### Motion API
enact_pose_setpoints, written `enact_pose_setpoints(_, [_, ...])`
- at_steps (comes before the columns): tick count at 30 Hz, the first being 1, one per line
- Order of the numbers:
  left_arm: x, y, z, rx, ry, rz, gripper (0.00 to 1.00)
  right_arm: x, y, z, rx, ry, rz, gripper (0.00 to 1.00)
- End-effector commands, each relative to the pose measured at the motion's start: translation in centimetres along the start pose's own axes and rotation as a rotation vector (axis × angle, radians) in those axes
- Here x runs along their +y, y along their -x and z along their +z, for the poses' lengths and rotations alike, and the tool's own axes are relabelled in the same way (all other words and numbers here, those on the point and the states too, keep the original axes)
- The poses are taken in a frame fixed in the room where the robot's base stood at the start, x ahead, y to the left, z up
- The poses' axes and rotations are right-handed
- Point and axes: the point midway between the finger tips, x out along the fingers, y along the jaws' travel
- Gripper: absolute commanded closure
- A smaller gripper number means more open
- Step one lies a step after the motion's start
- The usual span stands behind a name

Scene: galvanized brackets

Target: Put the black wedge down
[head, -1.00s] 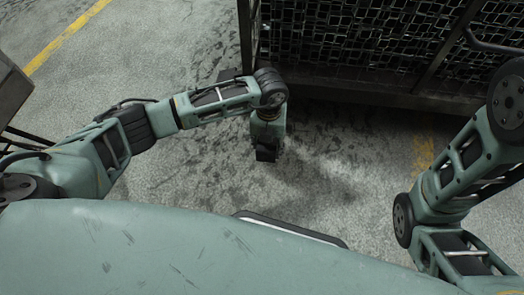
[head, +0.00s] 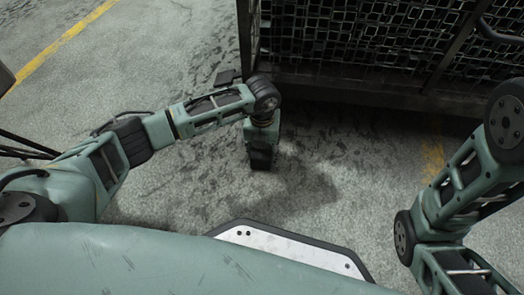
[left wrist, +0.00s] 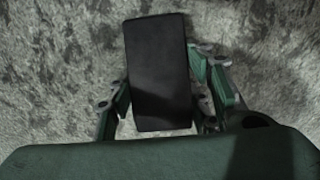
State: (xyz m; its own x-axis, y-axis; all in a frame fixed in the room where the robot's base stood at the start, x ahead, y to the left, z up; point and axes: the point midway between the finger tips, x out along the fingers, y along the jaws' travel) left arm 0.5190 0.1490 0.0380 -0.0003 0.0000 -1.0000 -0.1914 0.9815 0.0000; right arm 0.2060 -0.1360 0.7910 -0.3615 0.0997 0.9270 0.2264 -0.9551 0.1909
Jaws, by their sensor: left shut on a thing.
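The black wedge (left wrist: 158,70) shows in the left wrist view as a dark, smooth, oblong block, slightly tilted in the picture. It lies between the green-framed fingers of my left gripper (left wrist: 165,110), which is shut on it. In the head view my left gripper (head: 260,150) points down over the grey floor, in front of the mesh cage. A black shape at its lower end is probably the wedge, but gripper and wedge are hard to tell apart there. I cannot tell whether the wedge touches the floor. My right gripper is out of view.
A dark-framed mesh cage (head: 350,85) filled with metal brackets stands just beyond my left gripper. Its near corner post is close to my left arm. The speckled concrete floor (head: 330,180) is bare around the gripper. A yellow line (head: 62,45) runs at upper left.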

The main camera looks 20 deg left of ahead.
Motion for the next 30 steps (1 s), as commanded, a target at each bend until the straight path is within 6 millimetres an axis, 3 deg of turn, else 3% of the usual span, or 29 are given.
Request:
enact_pose_setpoints(4, [0.0, -0.2, 0.0, -0.001, 0.0, -0.001, 1.0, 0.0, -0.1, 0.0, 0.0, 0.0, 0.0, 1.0])
enact_pose_setpoints(5, [0.0, -0.2, 0.0, 0.0, 0.0, 0.0, 0.51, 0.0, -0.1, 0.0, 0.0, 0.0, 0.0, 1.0])
enact_pose_setpoints(10, [0.0, -0.2, 0.0, 0.0, 0.0, 0.0, 0.36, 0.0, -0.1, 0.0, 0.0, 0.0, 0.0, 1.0])
enact_pose_setpoints(22, [0.0, 0.0, 0.0, -0.001, 0.0, 0.0, 0.35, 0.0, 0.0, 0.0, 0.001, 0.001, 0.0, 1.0])
enact_pose_setpoints(30, [0.0, 3.0, 0.0, -0.002, -0.001, -0.001, 0.35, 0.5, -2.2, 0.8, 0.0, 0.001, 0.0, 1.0])
